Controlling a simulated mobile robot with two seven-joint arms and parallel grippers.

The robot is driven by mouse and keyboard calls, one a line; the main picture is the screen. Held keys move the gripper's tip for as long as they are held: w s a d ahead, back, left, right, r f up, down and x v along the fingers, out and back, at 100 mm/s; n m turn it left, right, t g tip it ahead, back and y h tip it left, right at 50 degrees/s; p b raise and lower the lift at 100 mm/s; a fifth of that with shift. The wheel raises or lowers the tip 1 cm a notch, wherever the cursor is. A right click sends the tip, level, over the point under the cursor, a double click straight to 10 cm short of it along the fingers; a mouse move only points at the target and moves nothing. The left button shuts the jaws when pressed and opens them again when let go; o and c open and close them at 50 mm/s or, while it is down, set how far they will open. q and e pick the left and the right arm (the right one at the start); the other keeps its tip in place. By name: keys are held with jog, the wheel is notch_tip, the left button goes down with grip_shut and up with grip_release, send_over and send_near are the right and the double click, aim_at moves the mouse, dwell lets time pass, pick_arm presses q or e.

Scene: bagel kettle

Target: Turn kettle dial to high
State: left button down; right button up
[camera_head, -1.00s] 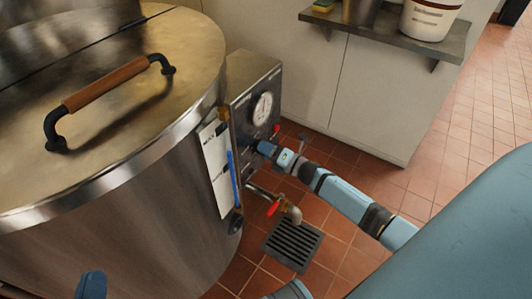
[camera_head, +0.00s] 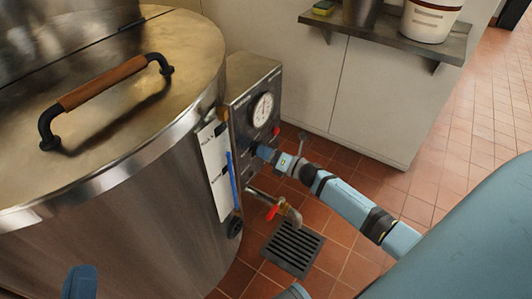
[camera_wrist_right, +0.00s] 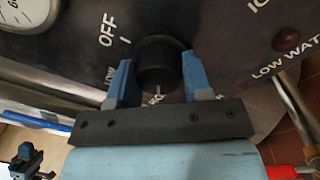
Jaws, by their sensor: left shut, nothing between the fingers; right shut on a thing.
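The black kettle dial (camera_wrist_right: 158,62) sits on the control panel, with "OFF", "I" and "LOW" printed to its left in the right wrist view. My right gripper (camera_wrist_right: 158,80) is shut on the dial, one blue finger on each side. Lettering below the dial is partly hidden by the gripper, so I cannot read the setting. In the head view my right gripper (camera_head: 261,151) reaches the front of the control box (camera_head: 252,85) on the kettle (camera_head: 110,190). My left gripper (camera_head: 80,282) is at the bottom left, shut and empty, apart from the kettle.
A round gauge (camera_head: 262,109) is above the dial. A tap with a red handle (camera_head: 272,212) sticks out below, over a floor drain (camera_head: 293,247). A paper sheet with a blue pen (camera_head: 231,180) hangs beside the box. A shelf (camera_head: 390,38) is on the back wall.

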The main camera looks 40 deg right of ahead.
jog(key=o, duration=0.9)
pick_arm(q)
jog(key=shift+s+f, duration=0.1)
jog(key=shift+f, duration=0.15)
jog(key=f+g+y+p, duration=0.1)
jog(key=f, duration=0.1)
jog(key=a+f+g+y+p, duration=0.1)
jog(key=f, duration=0.1)
jog(key=shift+w+a, duration=0.15)
jog(key=shift+w, duration=0.05)
pick_arm(e)
jog(key=v, duration=1.3)
jog(key=shift+s+d, duration=0.2)
jog(key=shift+s, duration=0.15)
pick_arm(q)
jog(key=shift+r, duration=0.2)
jog(key=shift+s, duration=0.1)
